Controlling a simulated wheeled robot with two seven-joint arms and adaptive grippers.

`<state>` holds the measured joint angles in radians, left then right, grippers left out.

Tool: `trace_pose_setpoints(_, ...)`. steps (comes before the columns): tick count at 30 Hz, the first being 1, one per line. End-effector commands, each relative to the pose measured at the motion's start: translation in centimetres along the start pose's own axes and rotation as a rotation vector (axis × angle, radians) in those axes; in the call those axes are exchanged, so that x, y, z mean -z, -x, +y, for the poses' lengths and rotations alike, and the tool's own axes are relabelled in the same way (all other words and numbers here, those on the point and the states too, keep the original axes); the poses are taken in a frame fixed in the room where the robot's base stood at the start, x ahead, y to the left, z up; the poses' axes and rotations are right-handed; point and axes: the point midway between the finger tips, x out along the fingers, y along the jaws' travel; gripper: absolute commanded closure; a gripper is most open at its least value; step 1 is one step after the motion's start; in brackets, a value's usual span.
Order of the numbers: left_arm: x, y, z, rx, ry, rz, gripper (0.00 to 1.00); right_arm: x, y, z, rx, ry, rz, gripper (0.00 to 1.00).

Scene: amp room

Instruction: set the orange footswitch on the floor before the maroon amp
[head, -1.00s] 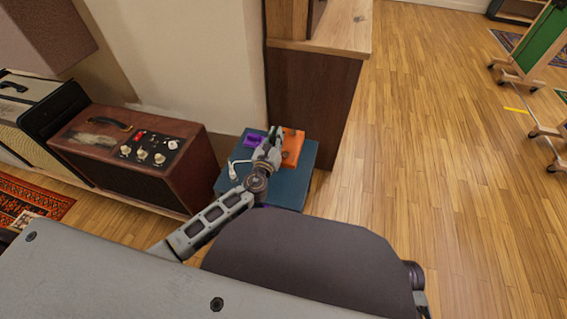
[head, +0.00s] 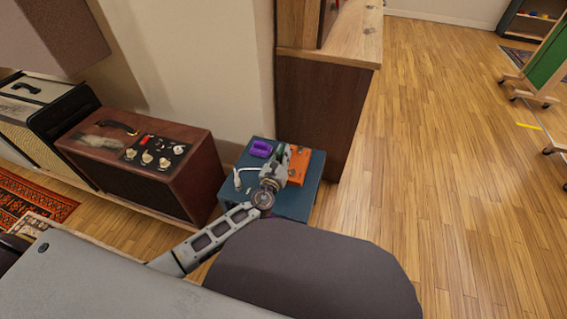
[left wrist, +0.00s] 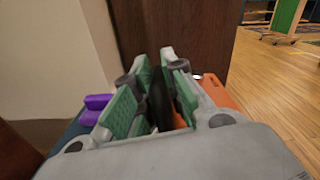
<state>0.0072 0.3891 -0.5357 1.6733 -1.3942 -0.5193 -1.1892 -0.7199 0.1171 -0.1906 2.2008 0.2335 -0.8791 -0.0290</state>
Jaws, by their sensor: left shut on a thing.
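The orange footswitch (head: 299,165) is at the right side of the top of a blue box (head: 314,178). I cannot tell whether it rests there or is just lifted. My left gripper (head: 278,165) is at its left edge, shut on it. In the left wrist view, the green-padded fingers (left wrist: 160,80) close around a dark upright part, with orange footswitch body (left wrist: 218,94) showing to the right and between the fingers. The maroon amp (head: 185,185) stands left of the blue box, knobs on its top panel. My right gripper is out of view.
A purple object (head: 261,149) and a white bent piece (head: 240,178) are on the blue box beside my gripper. A dark wooden cabinet (head: 318,110) stands behind it. A cream amp (head: 40,110) and red rug (head: 30,205) are at left. Wooden floor (head: 430,180) is open at right.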

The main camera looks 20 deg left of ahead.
Motion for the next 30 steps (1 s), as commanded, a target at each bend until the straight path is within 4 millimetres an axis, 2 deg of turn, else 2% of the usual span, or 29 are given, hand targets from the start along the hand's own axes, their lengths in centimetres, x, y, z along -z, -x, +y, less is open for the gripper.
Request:
trace_pose_setpoints(8, 0.3, -0.1, 0.0, 0.000, 0.001, -0.004, 1.00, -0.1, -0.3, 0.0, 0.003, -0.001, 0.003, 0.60)
trace_pose_setpoints(21, 3.7, -0.1, 0.7, 0.000, 0.001, -0.003, 1.00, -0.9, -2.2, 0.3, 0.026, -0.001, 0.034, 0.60)
trace_pose_setpoints(30, 4.3, -0.1, 0.8, 0.001, 0.001, -0.004, 1.00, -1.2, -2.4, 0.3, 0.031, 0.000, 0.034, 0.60)
